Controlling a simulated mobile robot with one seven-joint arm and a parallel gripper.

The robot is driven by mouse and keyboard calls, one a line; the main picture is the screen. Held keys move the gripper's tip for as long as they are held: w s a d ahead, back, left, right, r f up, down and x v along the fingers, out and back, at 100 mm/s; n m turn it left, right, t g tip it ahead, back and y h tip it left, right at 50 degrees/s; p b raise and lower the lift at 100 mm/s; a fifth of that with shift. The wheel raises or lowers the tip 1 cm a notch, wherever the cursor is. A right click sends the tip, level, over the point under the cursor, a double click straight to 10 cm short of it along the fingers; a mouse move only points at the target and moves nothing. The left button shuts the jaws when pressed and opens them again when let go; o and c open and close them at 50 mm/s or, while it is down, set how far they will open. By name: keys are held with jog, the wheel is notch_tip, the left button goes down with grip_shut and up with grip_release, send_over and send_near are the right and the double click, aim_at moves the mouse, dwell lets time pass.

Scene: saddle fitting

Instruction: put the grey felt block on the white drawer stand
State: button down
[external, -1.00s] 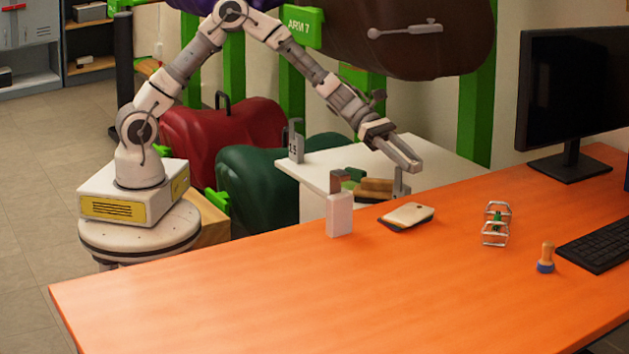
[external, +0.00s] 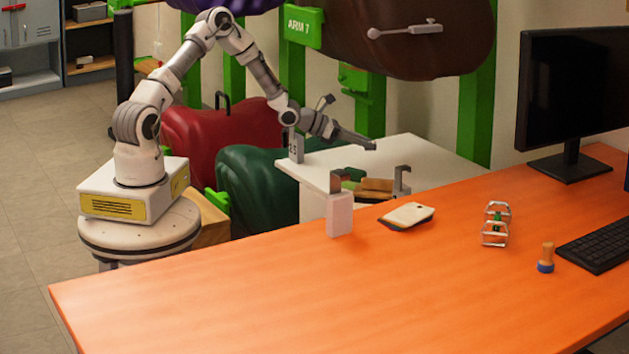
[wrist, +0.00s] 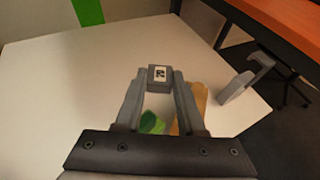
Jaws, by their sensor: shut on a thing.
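My gripper (external: 368,145) is over the white drawer stand (external: 435,150) in the external view. In the wrist view, my gripper (wrist: 160,82) is shut on a small grey block with a white label, the grey felt block (wrist: 153,73), held at the fingertips. The pale top of the white drawer stand (wrist: 60,85) spreads out beneath and beyond it. I cannot tell the exact gap between block and top. In the external view the block is too small to make out at the fingertips.
A wooden piece (external: 377,186), a green piece (external: 352,176) and a grey hooked piece (external: 403,178) are near the stand's front edge. A grey weight-like piece (external: 296,148) stands at its left corner. The stand's back is clear.

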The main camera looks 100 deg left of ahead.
jog(key=shift+n+y, duration=0.5)
jog(key=shift+n, duration=0.1)
jog(key=s+a, duration=0.1)
jog(key=s+a+f, duration=0.1)
jog(key=s+a, duration=0.1)
jog(key=shift+s+a+f, duration=0.3)
jog(key=shift+s+f, duration=0.05)
jog(key=b, duration=0.3)
send_over(341, 165)
jog(key=w+d, duration=0.1)
jog(key=d, duration=0.5)
notch_tip(341, 165, down, 7)
jog(key=shift+w+r, duration=0.1)
jog(key=shift+r, duration=0.05)
jog(key=shift+a, duration=0.1)
jog(key=shift+f+b, duration=0.65)
jog(key=shift+f, duration=1.35)
jog(key=shift+f, duration=0.2)
jog(key=c, duration=0.5)
grip_release()
